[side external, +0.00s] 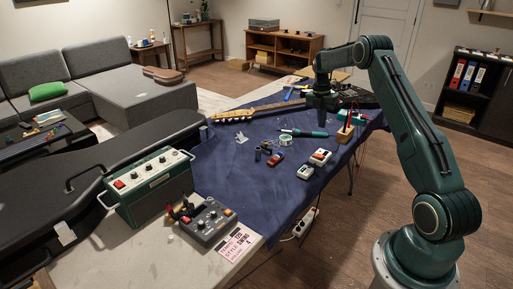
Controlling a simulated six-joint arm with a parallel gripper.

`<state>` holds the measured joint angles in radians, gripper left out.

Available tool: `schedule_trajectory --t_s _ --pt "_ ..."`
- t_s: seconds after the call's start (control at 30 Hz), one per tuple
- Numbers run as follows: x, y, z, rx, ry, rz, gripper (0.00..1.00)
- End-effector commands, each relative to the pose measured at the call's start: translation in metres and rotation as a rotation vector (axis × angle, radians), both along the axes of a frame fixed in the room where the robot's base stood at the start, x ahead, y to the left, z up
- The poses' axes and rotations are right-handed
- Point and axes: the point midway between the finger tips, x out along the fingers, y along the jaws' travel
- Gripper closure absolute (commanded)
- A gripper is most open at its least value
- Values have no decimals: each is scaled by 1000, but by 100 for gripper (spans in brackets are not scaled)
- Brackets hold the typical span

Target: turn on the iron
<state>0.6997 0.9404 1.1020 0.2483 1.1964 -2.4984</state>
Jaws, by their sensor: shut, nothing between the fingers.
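A teal-handled tool that looks like the soldering iron (310,133) lies on the blue cloth (225,165) near the middle of the table. No switch on it can be made out at this size. A solder spool (286,140) lies just in front of it. My gripper (321,113) points down over the far part of the table, behind the iron and apart from it. It is shut and empty. Its fingertips are small and dark against the things behind them.
A green box with a red switch (149,186) and a grey control box (207,223) stand at the near left. Small pedals (319,157) lie right of centre. A wooden holder with upright tools (345,132) stands right of the iron. A guitar neck (240,114) lies behind.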

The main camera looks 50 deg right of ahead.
Motion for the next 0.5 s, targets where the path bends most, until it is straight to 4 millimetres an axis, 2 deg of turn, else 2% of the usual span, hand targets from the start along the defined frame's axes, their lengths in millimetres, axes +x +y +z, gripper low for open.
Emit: schedule_trajectory --t_s 0.5 --pt "-11 0 -75 2 2 -1 100"
